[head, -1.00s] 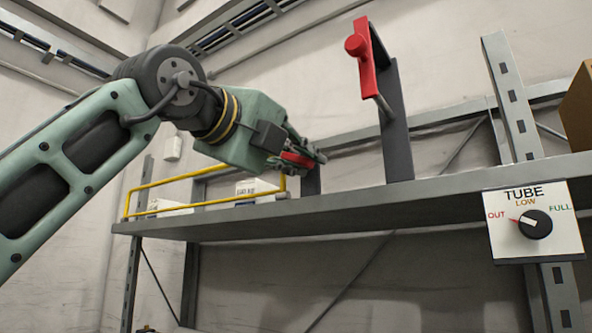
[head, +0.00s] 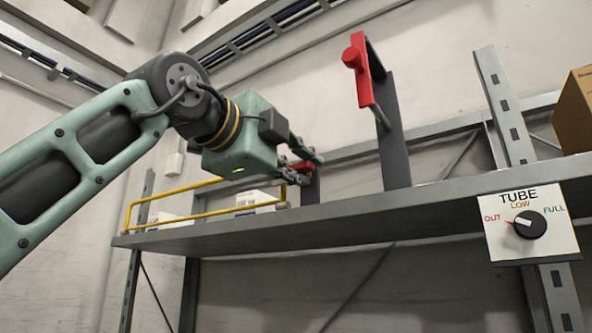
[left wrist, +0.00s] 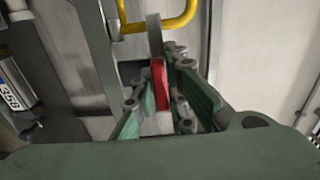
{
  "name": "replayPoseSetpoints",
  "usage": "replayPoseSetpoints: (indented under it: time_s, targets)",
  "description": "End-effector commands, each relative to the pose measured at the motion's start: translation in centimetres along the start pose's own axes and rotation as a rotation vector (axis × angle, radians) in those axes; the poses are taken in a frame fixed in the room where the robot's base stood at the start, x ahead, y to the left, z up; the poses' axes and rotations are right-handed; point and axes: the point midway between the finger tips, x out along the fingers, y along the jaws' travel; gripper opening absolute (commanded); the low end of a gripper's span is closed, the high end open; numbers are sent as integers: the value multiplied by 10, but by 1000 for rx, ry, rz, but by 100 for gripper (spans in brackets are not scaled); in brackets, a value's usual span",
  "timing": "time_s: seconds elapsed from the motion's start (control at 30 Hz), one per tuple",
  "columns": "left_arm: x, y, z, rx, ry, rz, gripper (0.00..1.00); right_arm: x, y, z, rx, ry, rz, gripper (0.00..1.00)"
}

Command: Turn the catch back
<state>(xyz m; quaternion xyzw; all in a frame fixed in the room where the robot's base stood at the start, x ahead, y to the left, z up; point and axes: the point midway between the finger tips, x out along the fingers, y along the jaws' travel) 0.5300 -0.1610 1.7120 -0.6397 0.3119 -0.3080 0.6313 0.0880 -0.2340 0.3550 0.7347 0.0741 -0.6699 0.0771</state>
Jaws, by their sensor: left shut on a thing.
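A small red catch (head: 301,167) sits near the shelf's front edge, at the right end of the yellow rail (head: 165,187). My left gripper (head: 305,162) is shut on it, with the fingers covering part of it. In the left wrist view the red catch (left wrist: 160,84) stands between the two green fingers of my left gripper (left wrist: 158,92), and the yellow rail (left wrist: 160,24) is just beyond. A larger red lever (head: 362,72) with a round knob sits on top of a dark upright post (head: 393,140), apart from my gripper. My right gripper is out of view.
The grey shelf (head: 330,212) runs across under my gripper. White labelled boxes (head: 255,197) stand behind the rail. A TUBE dial panel (head: 529,222) hangs at right, its pointer towards OUT. A cardboard box (head: 575,112) is at the far right.

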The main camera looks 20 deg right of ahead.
Motion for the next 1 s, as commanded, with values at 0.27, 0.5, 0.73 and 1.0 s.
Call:
replayPoseSetpoints:
  time_s: [0.27, 0.5, 0.73, 1.0]
  targets:
    - [0, -1, 1, -6, 0, -2, 0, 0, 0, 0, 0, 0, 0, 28]
    - [0, 0, 1, -4, 0, -1, 30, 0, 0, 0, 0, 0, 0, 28]
    - [0, 0, 0, -2, 1, 0, 30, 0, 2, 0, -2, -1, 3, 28]
    - [-15, -1, 1, 0, 1, -2, 30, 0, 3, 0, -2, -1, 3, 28]
